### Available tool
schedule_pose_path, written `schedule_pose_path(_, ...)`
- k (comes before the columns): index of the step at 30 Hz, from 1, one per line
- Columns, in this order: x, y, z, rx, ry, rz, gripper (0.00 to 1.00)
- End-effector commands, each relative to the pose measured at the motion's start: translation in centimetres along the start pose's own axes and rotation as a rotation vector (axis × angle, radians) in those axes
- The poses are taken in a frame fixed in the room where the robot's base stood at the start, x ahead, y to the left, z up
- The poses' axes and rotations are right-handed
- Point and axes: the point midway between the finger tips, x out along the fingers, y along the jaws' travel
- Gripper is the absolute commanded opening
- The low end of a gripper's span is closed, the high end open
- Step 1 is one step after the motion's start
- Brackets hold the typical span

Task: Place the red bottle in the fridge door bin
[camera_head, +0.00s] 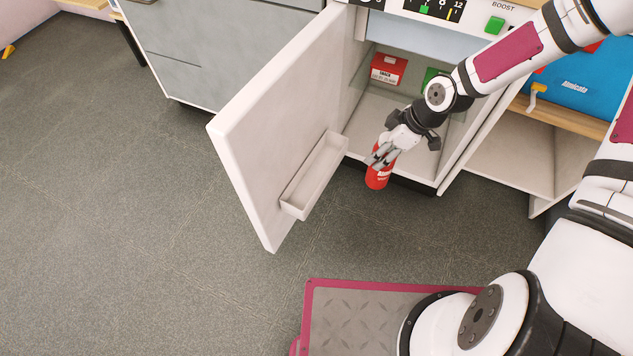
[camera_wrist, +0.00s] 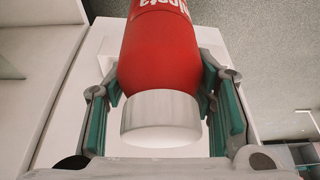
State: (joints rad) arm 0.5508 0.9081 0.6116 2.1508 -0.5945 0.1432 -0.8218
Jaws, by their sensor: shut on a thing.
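The red bottle (camera_head: 378,177) is held in my gripper (camera_head: 380,157), in front of the open fridge. In the wrist view the red bottle (camera_wrist: 160,52) has a white cap towards the camera, and the finger pads of my gripper (camera_wrist: 163,95) press on both its sides. The fridge door (camera_head: 265,130) stands open to the left. The white door bin (camera_head: 290,207) is a long narrow tray low on the door's inner face. It looks empty. The bottle is to the right of the bin and apart from it in the head view.
Inside the fridge, a red box (camera_head: 388,69) and a partly hidden green item (camera_head: 430,75) sit on the glass shelf. The fridge floor (camera_head: 375,115) looks clear. A blue item (camera_head: 580,82) stands on the wooden counter at right. The grey floor (camera_head: 130,220) is free at left.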

Motion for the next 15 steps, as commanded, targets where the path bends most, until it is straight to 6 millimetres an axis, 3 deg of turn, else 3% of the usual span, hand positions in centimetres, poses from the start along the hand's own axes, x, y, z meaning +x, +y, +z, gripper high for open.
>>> schedule_pose_path(5,1.3,-0.5,-0.8,-0.028,0.000,-0.009,0.00)
schedule_pose_path(15,4.3,-0.8,-7.9,-0.028,0.001,-0.007,0.00)
